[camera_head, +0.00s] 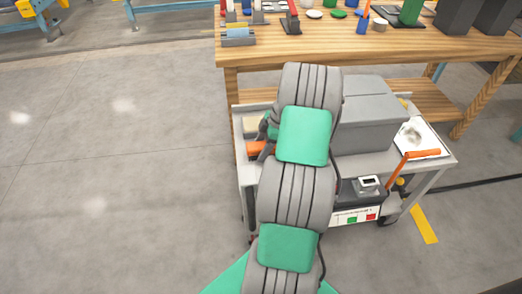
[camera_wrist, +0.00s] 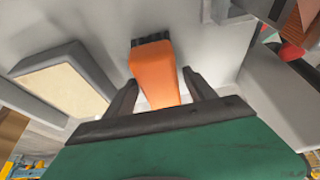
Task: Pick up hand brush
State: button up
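The hand brush (camera_wrist: 155,74) has an orange handle and dark bristles at its far end. In the wrist view it lies on the grey cart top. My gripper (camera_wrist: 160,78) is open, with one dark finger on each side of the orange handle. Gaps show between the handle and both fingers. In the head view a bit of the orange brush (camera_head: 257,148) shows at the cart's left side, and my arm hides the rest and the gripper.
The cart (camera_head: 242,180) carries a large grey box (camera_head: 370,125) right of my arm and a beige-topped block (camera_wrist: 62,84) left of the brush. A wooden workbench (camera_head: 400,45) with tools stands behind. The floor (camera_head: 110,150) at left is clear.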

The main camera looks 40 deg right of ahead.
aim_at(259, 145)
jog(key=c, duration=1.3)
jog(key=shift+r, duration=0.1)
jog(key=shift+r+p, duration=0.45)
jog(key=shift+r, duration=0.05)
jog(key=r, duration=0.3)
jog(key=shift+s+d+r, duration=0.15)
jog(key=shift+s+r, duration=0.1)
jog(key=shift+s, duration=0.05)
jog(key=s+r, duration=0.3)
jog(key=s, duration=0.1)
jog(key=s+d+r, duration=0.1)
jog(key=s+r, duration=0.2)
jog(key=s, duration=0.1)
jog(key=s+d+r, duration=0.1)
jog(key=s+r, duration=0.2)
jog(key=s, duration=0.2)
jog(key=shift+s+d, duration=0.1)
